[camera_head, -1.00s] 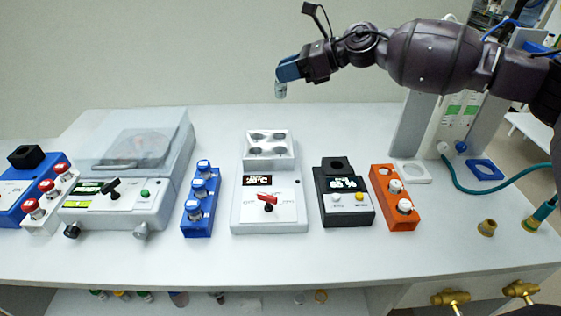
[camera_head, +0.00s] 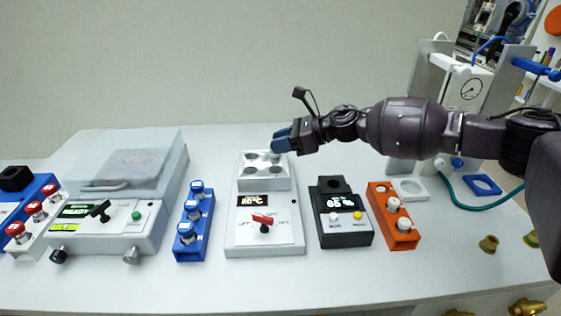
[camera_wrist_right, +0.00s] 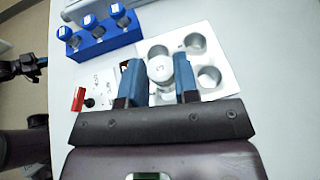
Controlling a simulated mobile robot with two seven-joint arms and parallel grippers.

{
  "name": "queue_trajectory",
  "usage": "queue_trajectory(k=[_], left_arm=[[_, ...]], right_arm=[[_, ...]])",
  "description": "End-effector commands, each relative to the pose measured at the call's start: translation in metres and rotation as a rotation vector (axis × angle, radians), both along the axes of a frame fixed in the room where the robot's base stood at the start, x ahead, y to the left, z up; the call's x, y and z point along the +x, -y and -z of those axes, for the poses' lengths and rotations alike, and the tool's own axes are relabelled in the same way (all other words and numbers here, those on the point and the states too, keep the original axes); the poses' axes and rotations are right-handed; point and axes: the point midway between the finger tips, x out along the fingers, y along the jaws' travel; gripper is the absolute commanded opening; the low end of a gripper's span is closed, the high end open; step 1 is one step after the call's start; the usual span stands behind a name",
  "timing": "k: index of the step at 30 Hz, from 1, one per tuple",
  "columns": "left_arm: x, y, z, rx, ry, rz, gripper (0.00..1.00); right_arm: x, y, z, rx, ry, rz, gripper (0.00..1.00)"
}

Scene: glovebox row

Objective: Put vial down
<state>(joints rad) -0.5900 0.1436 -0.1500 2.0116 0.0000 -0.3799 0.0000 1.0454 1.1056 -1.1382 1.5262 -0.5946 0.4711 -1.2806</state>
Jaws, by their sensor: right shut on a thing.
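The block belongs to a heater with a red knob (camera_head: 262,219). A blue rack (camera_head: 190,241) with several blue-capped vials stands left of it. A black device (camera_head: 345,232) and an orange rack (camera_head: 404,237) with white-capped vials stand right. A clear-lidded machine (camera_head: 120,205) is further left.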

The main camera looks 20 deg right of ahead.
Motion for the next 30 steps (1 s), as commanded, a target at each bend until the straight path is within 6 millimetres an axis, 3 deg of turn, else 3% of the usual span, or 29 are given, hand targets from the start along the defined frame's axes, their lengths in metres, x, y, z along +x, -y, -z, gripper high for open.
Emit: queue_trajectory(k=[12,26,27,30], left_arm=[[0.002,0.001,0.007,0.0,-0.003,0.003,0.0],[0.002,0.001,0.005,0.0,0.001,0.004,0.0],[0.002,0.001,0.005,0.0,0.001,0.004,0.0],[0.002,0.001,0.005,0.0,0.001,0.004,0.0]], right_arm=[[0.0,0.0,0.054,0.0,-0.003,0.001,0.02],[0.0,0.0,0.06,0.0,-0.001,0.0,0.02],[0.0,0.0,0.06,0.0,-0.001,0.0,0.32],[0.0,0.0,0.06,0.0,0.0,0.0,0.47]])
